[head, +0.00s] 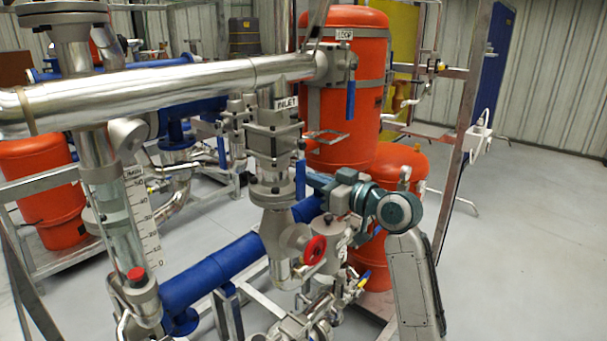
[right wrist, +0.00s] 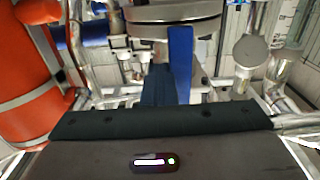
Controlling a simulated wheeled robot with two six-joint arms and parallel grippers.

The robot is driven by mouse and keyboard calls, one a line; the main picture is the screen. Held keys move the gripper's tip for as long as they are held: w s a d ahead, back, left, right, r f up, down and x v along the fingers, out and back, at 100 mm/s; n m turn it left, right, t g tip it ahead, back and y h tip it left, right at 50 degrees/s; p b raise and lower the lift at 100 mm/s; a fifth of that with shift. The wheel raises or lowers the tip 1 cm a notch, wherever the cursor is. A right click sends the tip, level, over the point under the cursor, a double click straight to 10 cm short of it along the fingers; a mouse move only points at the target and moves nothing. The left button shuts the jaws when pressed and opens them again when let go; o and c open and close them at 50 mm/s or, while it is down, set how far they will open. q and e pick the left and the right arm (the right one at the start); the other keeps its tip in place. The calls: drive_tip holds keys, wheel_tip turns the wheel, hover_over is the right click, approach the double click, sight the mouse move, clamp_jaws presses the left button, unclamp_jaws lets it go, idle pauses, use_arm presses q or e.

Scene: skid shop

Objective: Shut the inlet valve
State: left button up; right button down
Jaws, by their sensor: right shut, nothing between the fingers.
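The inlet valve (head: 272,143) sits on a vertical pipe under the INLET label (head: 287,104). Its blue lever (head: 300,176) hangs straight down, in line with that pipe. My right gripper (head: 312,180) reaches in from the right at the height of the lever's lower part. In the right wrist view the blue lever (right wrist: 181,65) hangs just right of my dark shut fingers (right wrist: 158,85). The fingers are empty and beside the lever; I cannot tell whether they touch it. My left gripper is not in view.
A LOOP valve's blue lever (head: 350,99) hangs at upper right before an orange tank (head: 345,40). A red handwheel (head: 315,250) and blue pipe (head: 215,280) lie below. A large silver pipe (head: 170,88) crosses above. Grey floor (head: 520,240) is clear at right.

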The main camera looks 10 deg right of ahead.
sight(302, 186)
drive_tip(key=shift+s+a+f+p, duration=0.1)
drive_tip(key=shift+s+a+p, duration=0.2)
drive_tip(key=shift+s+a, duration=0.75)
drive_tip(key=shift+w, duration=0.2)
drive_tip(key=shift+s+a+r+p, duration=0.3)
drive_tip(key=shift+s+a+p, duration=0.2)
drive_tip(key=shift+a, duration=0.2)
drive_tip(key=shift+s+a+r, duration=0.1)
drive_tip(key=shift+s+a, duration=0.25)
drive_tip(key=shift+a, duration=0.05)
